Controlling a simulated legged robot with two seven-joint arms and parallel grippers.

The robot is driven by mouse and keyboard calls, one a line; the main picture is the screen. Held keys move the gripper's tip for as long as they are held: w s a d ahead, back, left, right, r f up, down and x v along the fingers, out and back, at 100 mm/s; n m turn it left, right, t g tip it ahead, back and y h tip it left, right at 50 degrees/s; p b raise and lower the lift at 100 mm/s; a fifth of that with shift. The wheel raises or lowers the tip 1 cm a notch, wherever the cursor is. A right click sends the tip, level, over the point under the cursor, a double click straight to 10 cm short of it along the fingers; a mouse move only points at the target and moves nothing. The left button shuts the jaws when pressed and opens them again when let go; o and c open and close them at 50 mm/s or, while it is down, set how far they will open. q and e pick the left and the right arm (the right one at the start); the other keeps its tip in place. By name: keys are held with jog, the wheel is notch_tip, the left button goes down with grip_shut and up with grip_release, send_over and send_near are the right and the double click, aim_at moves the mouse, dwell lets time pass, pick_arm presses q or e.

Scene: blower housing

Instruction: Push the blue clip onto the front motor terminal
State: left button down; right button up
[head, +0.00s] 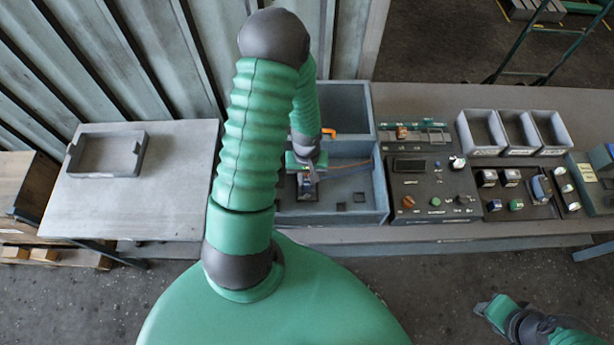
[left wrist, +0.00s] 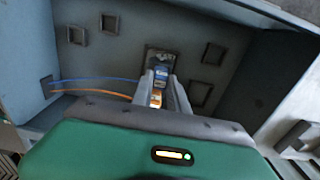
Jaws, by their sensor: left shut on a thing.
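My left gripper (head: 306,178) reaches down into the grey blower housing (head: 350,212), over a dark motor block (head: 308,194). In the left wrist view, its two fingers (left wrist: 162,82) are shut on the blue clip (left wrist: 162,72), which sits between the tips over the dark motor block (left wrist: 160,57). An orange clip (left wrist: 156,98) shows between the fingers, nearer the camera. A blue wire (left wrist: 100,80) and an orange wire (left wrist: 95,93) run in from the housing wall. The fingers hide the terminals, so I cannot tell whether the blue clip is seated. My right gripper (head: 490,308) is low at the bottom right, away from the bench.
The housing floor has several square openings, and its walls stand close around my left gripper. Control panels (head: 435,180) and grey bins (head: 517,130) are to the right. A side table (head: 160,195) with an empty tray (head: 105,170) is at left.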

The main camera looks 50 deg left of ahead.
pick_arm(q)
jog(key=c, duration=1.2)
grip_release()
notch_tip(320, 180, up, 17)
jog(key=shift+f, duration=0.2)
